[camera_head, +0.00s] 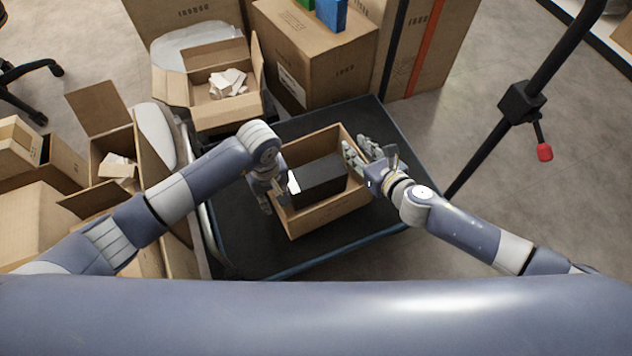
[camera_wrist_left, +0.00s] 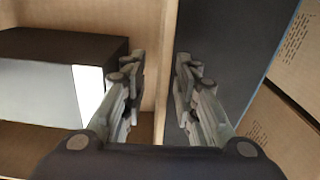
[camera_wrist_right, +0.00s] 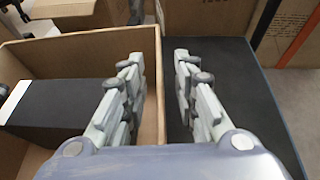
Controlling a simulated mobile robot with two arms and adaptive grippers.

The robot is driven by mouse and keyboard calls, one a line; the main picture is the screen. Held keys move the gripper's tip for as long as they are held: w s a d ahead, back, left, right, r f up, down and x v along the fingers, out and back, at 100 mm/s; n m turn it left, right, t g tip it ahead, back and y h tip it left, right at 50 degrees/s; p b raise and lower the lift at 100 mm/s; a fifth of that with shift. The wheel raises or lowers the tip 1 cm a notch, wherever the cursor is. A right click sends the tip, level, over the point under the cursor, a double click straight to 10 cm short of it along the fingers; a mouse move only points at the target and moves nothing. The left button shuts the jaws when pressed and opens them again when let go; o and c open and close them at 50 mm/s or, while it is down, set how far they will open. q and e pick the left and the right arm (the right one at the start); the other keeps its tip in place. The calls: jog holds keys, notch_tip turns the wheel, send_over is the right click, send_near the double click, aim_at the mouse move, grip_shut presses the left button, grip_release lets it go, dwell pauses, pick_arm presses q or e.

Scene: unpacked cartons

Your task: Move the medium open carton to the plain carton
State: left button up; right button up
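The medium open carton (camera_head: 329,214) stands on a dark platform (camera_head: 285,258) with a black box (camera_head: 318,178) inside it. My left gripper (camera_head: 272,192) is at its left wall. In the left wrist view its fingers (camera_wrist_left: 158,75) are apart, one on each side of the carton wall (camera_wrist_left: 161,35). My right gripper (camera_head: 360,152) is at the right wall. In the right wrist view its fingers (camera_wrist_right: 158,75) are apart, straddling that wall (camera_wrist_right: 151,85). Finger contact with the walls cannot be told. I cannot tell which carton is the plain one.
An open carton (camera_head: 226,115) with white packing pieces stands behind. A closed printed carton (camera_head: 320,58) beside it carries blue and green items. More open cartons (camera_head: 97,105) crowd the left. A black pole (camera_head: 480,165) rises at right, with bare floor (camera_head: 560,190) beyond.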

pick_arm(q)
jog(key=shift+c, duration=0.4)
pick_arm(e)
jog(key=shift+c, duration=0.4)
pick_arm(q)
grip_shut()
pick_arm(e)
grip_shut()
pick_arm(q)
jog(key=shift+r, duration=0.25)
pick_arm(e)
jog(key=shift+r, duration=0.25)
